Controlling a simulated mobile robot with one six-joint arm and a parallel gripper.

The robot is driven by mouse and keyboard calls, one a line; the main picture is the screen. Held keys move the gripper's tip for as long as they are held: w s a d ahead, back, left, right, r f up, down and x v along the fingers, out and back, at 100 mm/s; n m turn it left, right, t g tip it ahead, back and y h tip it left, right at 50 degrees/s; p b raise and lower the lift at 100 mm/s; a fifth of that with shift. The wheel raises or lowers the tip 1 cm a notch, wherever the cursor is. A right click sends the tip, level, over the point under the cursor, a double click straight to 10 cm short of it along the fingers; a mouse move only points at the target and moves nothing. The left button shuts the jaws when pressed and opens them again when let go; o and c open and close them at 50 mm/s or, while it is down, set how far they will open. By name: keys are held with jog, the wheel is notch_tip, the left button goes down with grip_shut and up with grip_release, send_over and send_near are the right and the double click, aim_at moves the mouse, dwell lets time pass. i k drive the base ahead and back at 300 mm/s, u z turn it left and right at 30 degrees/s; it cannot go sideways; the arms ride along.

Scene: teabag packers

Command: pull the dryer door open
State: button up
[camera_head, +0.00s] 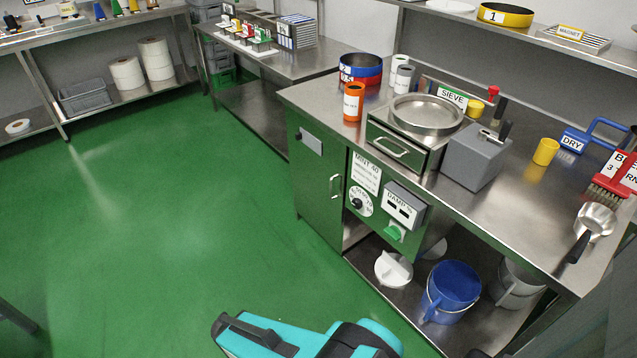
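The dryer is the green cabinet built into the left end of the steel bench. Its green door (312,189) faces left-forward and looks shut, flush with the cabinet front. A small grey window or plate (310,143) sits high on the door. An upright metal bar handle (335,186) is near the door's right edge. Right of it is a control panel with a dial (359,201) and a grey display box (404,206). A teal and black part of my arm shows at the bottom edge, well apart from the door. My gripper's fingers are not visible.
Green floor (170,230) in front of the door is clear. A sieve drawer unit (398,151) and orange cup (353,102) stand on the bench above. A blue bucket (452,290) and white lidded item (393,269) are on the lower shelf at right.

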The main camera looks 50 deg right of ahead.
aim_at(324, 179)
jog(key=u, duration=0.05)
jog(key=i, duration=0.95)
